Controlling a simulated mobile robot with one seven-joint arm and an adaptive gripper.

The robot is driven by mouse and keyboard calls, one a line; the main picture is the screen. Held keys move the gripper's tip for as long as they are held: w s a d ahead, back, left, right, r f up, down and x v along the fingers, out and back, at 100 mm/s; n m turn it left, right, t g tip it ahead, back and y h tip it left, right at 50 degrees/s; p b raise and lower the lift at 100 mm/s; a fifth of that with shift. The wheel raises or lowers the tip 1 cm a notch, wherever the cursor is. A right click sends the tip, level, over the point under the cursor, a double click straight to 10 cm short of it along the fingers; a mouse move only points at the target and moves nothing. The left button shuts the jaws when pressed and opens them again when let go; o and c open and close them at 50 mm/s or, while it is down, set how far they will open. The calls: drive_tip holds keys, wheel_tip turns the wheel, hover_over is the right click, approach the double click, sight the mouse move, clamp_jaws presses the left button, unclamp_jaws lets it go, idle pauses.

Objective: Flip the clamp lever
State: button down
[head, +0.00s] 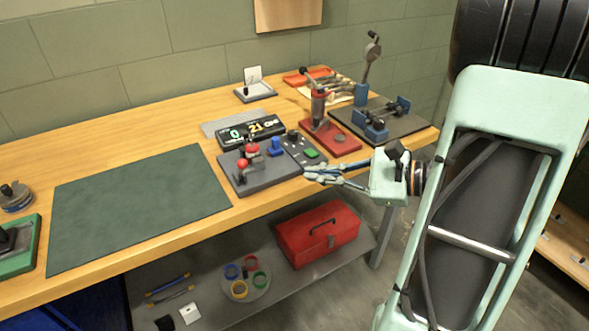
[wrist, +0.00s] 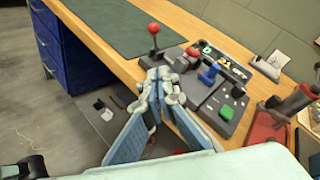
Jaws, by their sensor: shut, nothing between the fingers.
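A lever with a red ball knob (head: 242,164) stands upright on a dark grey base (head: 262,178) near the table's front edge. It also shows in the wrist view, with its red ball (wrist: 154,28) on a thin stem. No label marks it as the clamp lever. A blue handle-like part (head: 275,147) sits on the neighbouring control panel, also in the wrist view (wrist: 209,74). My gripper (head: 311,174) is shut and empty, right of the lever at the table's front edge. In the wrist view my fingertips (wrist: 160,78) hide part of the lever's base.
A red mushroom button (head: 252,150) and a green button (head: 311,153) are close by. A digital display (head: 252,132) stands behind. A red press (head: 318,108) and a blue-ended fixture (head: 372,125) stand at right. The green mat (head: 140,205) is clear.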

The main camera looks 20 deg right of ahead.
sight(241, 169)
drive_tip(key=w+a, duration=0.6)
drive_tip(key=a, duration=0.4)
drive_tip(key=shift+a+f, duration=0.15)
drive_tip(key=shift+f, duration=0.3)
drive_tip(key=shift+r+p, duration=0.2)
drive_tip(key=shift+p, duration=0.1)
drive_tip(key=shift+w+r+p, duration=0.1)
drive_tip(key=shift+w+p, duration=0.1)
drive_tip(key=shift+p, duration=0.3)
